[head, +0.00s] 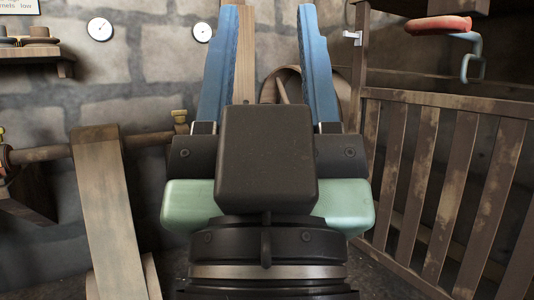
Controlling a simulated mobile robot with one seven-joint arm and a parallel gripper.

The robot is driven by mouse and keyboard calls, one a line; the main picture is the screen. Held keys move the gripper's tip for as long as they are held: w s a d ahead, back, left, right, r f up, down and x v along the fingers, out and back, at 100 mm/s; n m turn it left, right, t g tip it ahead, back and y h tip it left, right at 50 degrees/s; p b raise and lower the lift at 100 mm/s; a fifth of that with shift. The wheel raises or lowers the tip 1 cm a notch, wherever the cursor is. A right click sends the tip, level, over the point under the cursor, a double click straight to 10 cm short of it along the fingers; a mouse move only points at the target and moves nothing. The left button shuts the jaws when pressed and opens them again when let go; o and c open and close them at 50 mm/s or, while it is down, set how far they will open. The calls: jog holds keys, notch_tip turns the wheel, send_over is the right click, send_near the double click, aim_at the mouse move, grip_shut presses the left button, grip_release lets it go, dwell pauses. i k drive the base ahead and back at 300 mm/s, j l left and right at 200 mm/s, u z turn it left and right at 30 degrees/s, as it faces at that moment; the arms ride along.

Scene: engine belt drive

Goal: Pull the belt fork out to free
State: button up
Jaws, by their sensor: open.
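My gripper (268,12) fills the middle of the head view, with its two blue fingers pointing up and spread wide apart. Nothing shows held between them. A pale wooden upright (241,60) stands behind the gap, close to the left finger in the picture. A rounded brown wheel-like part (345,90) shows partly behind the right finger. I cannot clearly make out the belt fork; it may be hidden behind my gripper. A wide tan belt-like band (108,205) slopes down from a horizontal shaft (50,153) at the left.
A slatted wooden guard (440,180) stands close on the right. A red handle (438,25) with a grey-blue hooked end (472,65) juts out above it. Two round dials (100,29) (202,32) hang on the stone wall. A shelf (30,55) is at the upper left.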

aim_at(459, 28)
jog(key=j+z, duration=0.25)
jog(key=j, duration=0.6)
jog(key=j+z, duration=0.25)
jog(key=j, duration=0.6)
jog(key=k, duration=0.05)
